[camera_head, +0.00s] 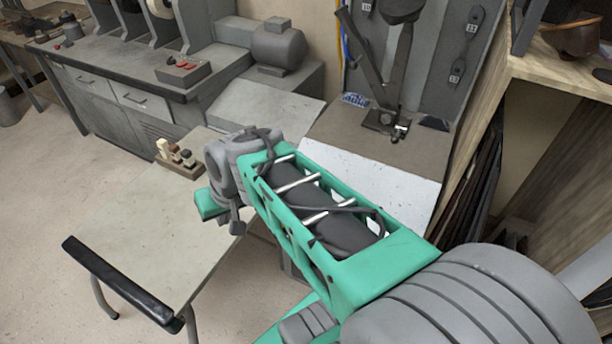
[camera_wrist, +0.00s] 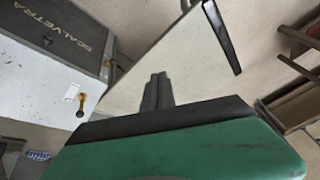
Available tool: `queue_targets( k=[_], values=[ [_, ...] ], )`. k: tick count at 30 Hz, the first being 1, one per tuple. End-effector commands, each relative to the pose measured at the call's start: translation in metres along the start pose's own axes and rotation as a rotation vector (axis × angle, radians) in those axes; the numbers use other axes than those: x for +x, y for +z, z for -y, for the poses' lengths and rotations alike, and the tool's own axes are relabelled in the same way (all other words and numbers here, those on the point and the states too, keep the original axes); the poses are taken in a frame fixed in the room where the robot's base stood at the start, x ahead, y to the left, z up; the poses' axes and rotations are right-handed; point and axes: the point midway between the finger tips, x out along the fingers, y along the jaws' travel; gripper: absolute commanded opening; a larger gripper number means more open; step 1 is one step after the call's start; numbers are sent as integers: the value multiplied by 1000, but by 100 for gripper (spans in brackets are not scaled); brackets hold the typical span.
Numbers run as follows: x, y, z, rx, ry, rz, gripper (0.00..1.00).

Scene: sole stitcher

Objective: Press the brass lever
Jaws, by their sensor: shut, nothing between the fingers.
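The brass lever (camera_wrist: 81,101) shows in the wrist view as a short brass stem with a dark round end. It stands out from a white panel (camera_wrist: 40,76), beside a small white label. My gripper (camera_wrist: 158,82) is shut, with its dark fingers together and nothing between them. In the wrist view the lever lies to the left of the fingertips and apart from them. In the head view my arm covers the middle, and I can make out neither the lever nor the fingertips.
A pale table (camera_head: 150,225) with a black front edge (camera_head: 120,285) stands at the left, carrying a small block with pegs (camera_head: 178,157). A grey bench with machines (camera_head: 190,90) is behind it. A dark stitching machine (camera_head: 385,115) stands at the back. Wooden shelving (camera_head: 545,75) is at right.

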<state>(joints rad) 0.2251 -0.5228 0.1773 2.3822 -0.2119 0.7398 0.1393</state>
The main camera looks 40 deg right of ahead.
Motion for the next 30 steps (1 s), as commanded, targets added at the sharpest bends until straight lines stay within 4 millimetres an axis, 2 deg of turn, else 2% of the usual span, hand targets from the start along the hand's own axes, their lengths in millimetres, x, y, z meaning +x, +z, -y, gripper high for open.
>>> queue_targets(
  k=[1,3,5,7,8,9,11,12,15,16,18,20,30],
  values=[
    [52,-4,-27,122,-36,-35,0],
    [92,-24,-58,303,-119,-114,0],
    [119,-40,-92,471,-202,-195,0],
    [142,-53,-137,673,-309,-300,0],
    [150,-57,-160,761,-359,-350,0],
    [156,-60,-190,877,-428,-421,0],
    [157,-59,-237,1040,-533,-532,0],
    [155,-55,-267,1134,-600,-604,0],
    [139,-39,-326,1311,-745,-760,0],
    [134,-34,-338,1348,-779,-795,0],
    [123,-25,-358,1402,-836,-854,0],
    [116,-22,-366,1423,-863,-880,0],
    [113,-24,-366,1426,-869,-884,0]
  ],
)
